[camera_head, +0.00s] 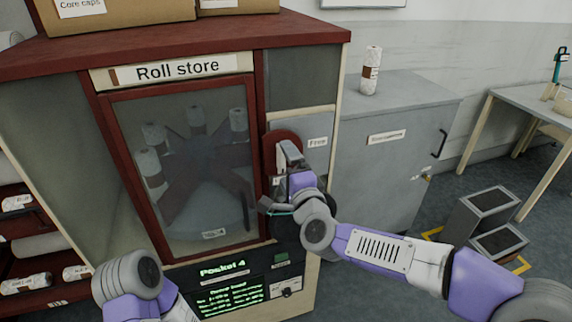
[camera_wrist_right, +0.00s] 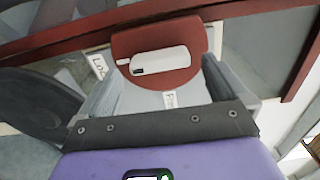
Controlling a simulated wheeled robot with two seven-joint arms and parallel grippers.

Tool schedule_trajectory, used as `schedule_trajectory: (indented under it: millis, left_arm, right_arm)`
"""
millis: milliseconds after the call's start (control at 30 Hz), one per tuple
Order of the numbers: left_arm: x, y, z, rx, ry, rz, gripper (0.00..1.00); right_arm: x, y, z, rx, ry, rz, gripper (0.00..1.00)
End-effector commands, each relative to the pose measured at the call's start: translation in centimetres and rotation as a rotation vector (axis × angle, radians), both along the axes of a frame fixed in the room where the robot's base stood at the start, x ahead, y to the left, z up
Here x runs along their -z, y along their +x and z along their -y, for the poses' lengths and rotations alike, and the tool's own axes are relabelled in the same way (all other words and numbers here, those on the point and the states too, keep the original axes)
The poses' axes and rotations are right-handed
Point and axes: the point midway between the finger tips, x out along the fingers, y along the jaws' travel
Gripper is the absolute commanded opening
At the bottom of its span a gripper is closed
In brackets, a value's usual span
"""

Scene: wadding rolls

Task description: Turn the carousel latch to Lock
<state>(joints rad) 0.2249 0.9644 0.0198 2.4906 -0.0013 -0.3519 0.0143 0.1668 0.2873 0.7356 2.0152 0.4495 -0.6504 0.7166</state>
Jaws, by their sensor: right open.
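The carousel latch is a white bar handle (camera_wrist_right: 160,61) on a dark red round plate (camera_wrist_right: 187,38), mounted on the roll store's grey side panel. In the head view the red plate (camera_head: 281,136) shows above my right gripper (camera_head: 284,172), which hides much of the handle. In the right wrist view the handle lies crosswise ahead of the open fingers, with one end toward a label starting "Lo" (camera_wrist_right: 98,66). A "Free" label (camera_head: 317,142) is right of the plate in the head view. I cannot tell whether the fingers touch the handle. My left gripper is out of view.
The roll store's glazed door (camera_head: 182,172) is closed, with several rolls on the carousel behind it. A green-lit display (camera_head: 230,285) sits below. A grey cabinet (camera_head: 385,160) with one roll (camera_head: 371,70) on top stands right. Dark-topped bins (camera_head: 490,199) stand on the floor.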

Motion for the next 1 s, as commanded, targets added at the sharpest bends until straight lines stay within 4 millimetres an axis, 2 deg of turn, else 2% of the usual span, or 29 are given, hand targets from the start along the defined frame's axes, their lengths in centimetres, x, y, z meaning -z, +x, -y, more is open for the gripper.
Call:
schedule_trajectory:
  millis: [200,400,600,1000]
  left_arm:
    - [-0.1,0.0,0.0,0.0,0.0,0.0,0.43]
    - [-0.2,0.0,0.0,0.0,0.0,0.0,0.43]
    - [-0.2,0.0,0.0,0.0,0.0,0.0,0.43]
    - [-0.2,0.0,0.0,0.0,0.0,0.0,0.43]
  right_arm:
    - [-0.1,-3.3,1.1,0.001,-0.004,0.002,1.0]
    - [-0.1,-5.2,1.7,0.0,-0.001,0.001,1.0]
    - [0.0,-5.8,1.9,0.0,0.001,0.0,1.0]
    - [0.1,-5.7,1.9,0.0,-0.001,-0.003,1.0]
